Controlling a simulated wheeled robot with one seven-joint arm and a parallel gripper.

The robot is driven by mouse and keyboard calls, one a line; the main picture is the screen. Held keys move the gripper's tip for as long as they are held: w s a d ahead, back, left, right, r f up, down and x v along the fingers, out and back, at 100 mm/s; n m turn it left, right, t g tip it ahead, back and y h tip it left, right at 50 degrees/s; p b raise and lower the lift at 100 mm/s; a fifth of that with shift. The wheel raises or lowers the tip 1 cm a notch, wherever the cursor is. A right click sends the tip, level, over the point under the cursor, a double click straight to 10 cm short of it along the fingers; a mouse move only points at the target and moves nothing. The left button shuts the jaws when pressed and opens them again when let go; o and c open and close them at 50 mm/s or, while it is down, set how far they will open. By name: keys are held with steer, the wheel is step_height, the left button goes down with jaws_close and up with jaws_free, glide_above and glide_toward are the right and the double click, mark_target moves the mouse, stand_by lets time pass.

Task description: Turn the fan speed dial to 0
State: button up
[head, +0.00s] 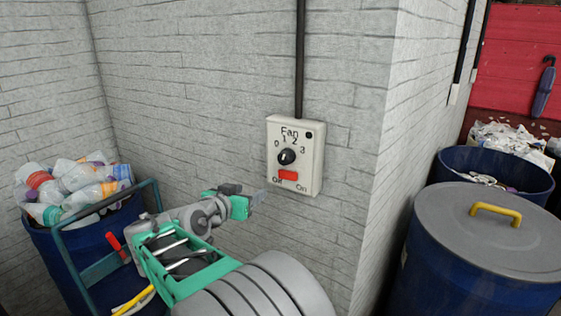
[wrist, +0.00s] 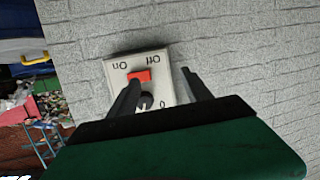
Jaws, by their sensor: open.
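The fan control box (head: 314,165) is a pale panel on the grey brick wall, marked "Fan". Its round black speed dial (head: 286,157) sits below the numbers 0 to 3. I cannot tell surely which number the dial points to. A red switch (head: 289,175) lies under it, between "Off" and "On". My gripper (head: 260,197) is below and left of the box, apart from it. In the wrist view the box appears upside down; my open gripper (wrist: 161,78) has its fingers spread in front of it, and the dial (wrist: 147,99) shows partly between them.
A black conduit (head: 299,60) runs up the wall from the box. A blue barrel (head: 85,255) of plastic bottles stands at left, with a teal rail beside it. A lidded blue drum (head: 470,270) and an open barrel (head: 535,185) stand right, past the wall corner.

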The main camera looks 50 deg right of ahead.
mark_target(282, 160)
steer(key=d+r+h+p, duration=0.1)
steer(key=d, duration=0.3)
steer(key=s+d+r+m+g+h+p, duration=0.1)
steer(key=d+r, duration=0.1)
steer(key=d, duration=0.2)
steer(key=s+d+r+m+g+h, duration=0.1)
steer(key=d+r, duration=0.1)
steer(key=d, duration=0.1)
steer(key=shift+s+d+r+h+p, duration=0.2)
steer(key=shift+d+h+p, duration=0.1)
steer(key=shift+d+p, duration=0.1)
steer(key=c, duration=1.2)
